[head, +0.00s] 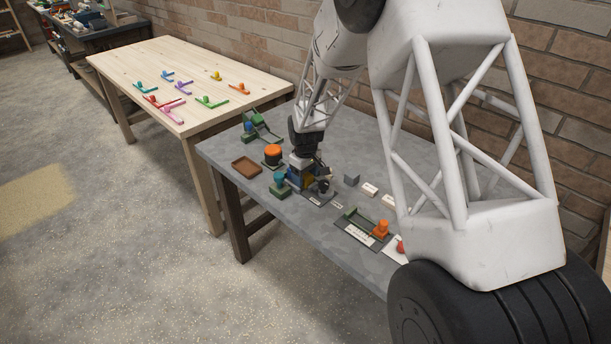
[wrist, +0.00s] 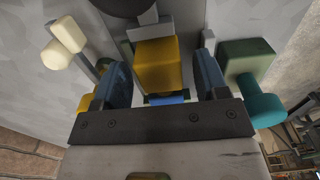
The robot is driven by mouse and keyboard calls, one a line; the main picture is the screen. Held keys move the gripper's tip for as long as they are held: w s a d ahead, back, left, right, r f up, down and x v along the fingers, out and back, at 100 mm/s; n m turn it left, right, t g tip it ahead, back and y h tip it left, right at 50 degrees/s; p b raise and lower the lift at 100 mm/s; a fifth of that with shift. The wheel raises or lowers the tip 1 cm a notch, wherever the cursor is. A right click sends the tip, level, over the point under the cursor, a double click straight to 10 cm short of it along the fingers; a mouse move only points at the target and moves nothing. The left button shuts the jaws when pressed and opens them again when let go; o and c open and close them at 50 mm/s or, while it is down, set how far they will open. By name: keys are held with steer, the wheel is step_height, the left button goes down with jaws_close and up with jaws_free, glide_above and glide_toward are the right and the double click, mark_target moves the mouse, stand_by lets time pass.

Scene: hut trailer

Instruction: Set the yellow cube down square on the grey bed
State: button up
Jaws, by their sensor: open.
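The yellow cube (wrist: 157,65) stands between the two blue-grey fingers of my gripper (wrist: 161,72) in the wrist view. A gap shows on each side of it, so the fingers are open around it and apart from it. In the head view my gripper (head: 303,172) is low over the grey table, and only a small part of the cube (head: 308,180) shows beside it. A grey fixture with a dark round knob (head: 324,185) stands right next to the gripper. The grey bed under the cube is mostly hidden, and I cannot tell how squarely the cube sits.
A green block with a teal knob (wrist: 262,103) is close to my right finger. An orange-topped dark cylinder (head: 272,153) and a brown tray (head: 246,166) are left of the gripper. A grey block (head: 351,179) and a green tray with an orange piece (head: 381,229) lie right.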

mark_target(306, 175)
step_height(306, 175, up, 12)
stand_by(0.7)
stand_by(0.5)
steer(key=s+d+r+m+t, duration=0.1)
steer(key=s+d+r, duration=0.3)
steer(key=s+r, duration=0.25)
steer(key=s+d+r+m, duration=0.2)
steer(key=s+d+r, duration=0.2)
steer(key=s+r, duration=0.25)
steer(key=s+d+r+m, duration=0.1)
steer(key=s+d+m, duration=0.1)
steer(key=s, duration=0.9)
steer(key=s+d+r+m+t, duration=0.1)
steer(key=s+d, duration=0.3)
steer(key=s, duration=0.7)
steer(key=s+d+r+m, duration=0.2)
steer(key=s+d+m, duration=0.1)
steer(key=s, duration=0.9)
steer(key=shift+t, duration=0.3)
steer(key=shift+d, duration=0.1)
